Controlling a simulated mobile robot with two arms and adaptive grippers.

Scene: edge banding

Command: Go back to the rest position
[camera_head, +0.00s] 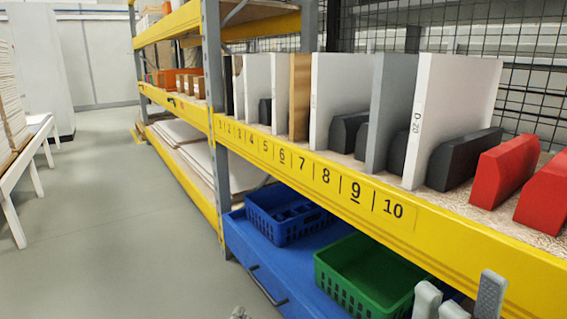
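My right gripper (460,297) shows at the bottom right edge, in front of the shelf's yellow beam. Its grey fingers stand apart with nothing seen between them. Its arm is out of the picture. A small grey tip at the bottom edge, left of the middle, looks like part of my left gripper (240,314). Too little of it shows to tell its state.
A yellow shelf beam (300,172) numbered up to 10 runs along the right, with upright panels (455,100) and red blocks (503,170) above it. Below are a blue crate (285,214) and a green crate (365,275). The left floor (110,220) is clear beside a white table (22,170).

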